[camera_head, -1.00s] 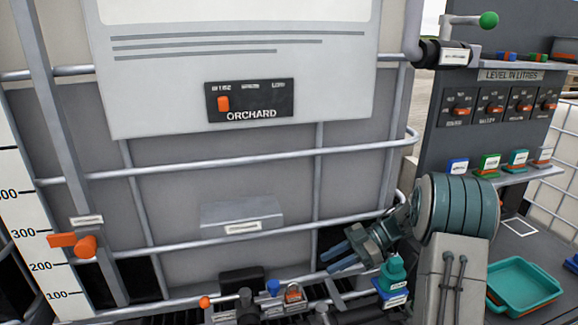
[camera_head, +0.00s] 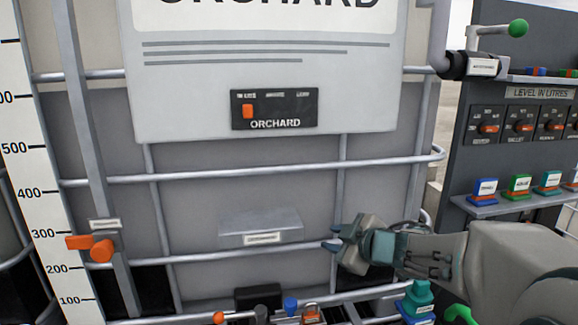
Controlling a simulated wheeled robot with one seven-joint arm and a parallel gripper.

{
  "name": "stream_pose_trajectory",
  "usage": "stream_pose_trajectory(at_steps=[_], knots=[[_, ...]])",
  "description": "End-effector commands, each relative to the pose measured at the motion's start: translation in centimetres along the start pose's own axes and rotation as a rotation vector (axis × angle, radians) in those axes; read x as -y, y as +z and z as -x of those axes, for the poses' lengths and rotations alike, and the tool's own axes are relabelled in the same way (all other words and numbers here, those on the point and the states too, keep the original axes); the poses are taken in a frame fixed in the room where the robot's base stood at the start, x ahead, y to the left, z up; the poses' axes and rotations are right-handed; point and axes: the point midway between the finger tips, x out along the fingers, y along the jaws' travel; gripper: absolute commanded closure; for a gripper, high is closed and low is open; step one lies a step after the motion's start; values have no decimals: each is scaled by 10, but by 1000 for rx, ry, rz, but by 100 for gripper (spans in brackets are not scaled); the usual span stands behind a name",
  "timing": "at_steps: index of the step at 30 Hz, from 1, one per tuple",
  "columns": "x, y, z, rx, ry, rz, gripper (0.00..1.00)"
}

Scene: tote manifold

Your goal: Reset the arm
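My gripper (camera_head: 333,238) is at the right of the middle, in front of the tote's cage bars, with its blue-grey fingers pointing left. The fingertips look apart, with nothing seen between them. My arm reaches in from the right edge. The tote (camera_head: 190,210) stands behind it, with a white sign and a dark ORCHARD panel (camera_head: 274,109) bearing an orange switch. A grey labelled ledge (camera_head: 260,228) lies just left of my fingertips. It cannot be told whether the fingers touch a cage bar.
An orange marker (camera_head: 101,250) sits by the litre scale (camera_head: 50,192) at left. A padlock (camera_head: 311,314) and small valves line the bottom. A teal bottle (camera_head: 419,293) stands below my arm. A dark switch board (camera_head: 483,135) and a shelf with several labelled blocks stand at right.

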Motion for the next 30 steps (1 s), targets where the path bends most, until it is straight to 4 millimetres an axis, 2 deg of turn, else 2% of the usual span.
stream_pose_trajectory(at_steps=[3, 8, 11, 14, 17, 21, 27, 30], knots=[[-20, 4, 16, 85, 133, -67, 70], [-38, 20, 46, 236, 293, -197, 70], [-38, 35, 70, 351, 371, -307, 70], [-26, 50, 95, 475, 413, -430, 70], [-3, 62, 120, 599, 418, -564, 70], [45, 70, 151, 763, 358, -753, 70], [118, 61, 182, 928, 188, -973, 70], [142, 53, 191, 970, 114, -1036, 70]])
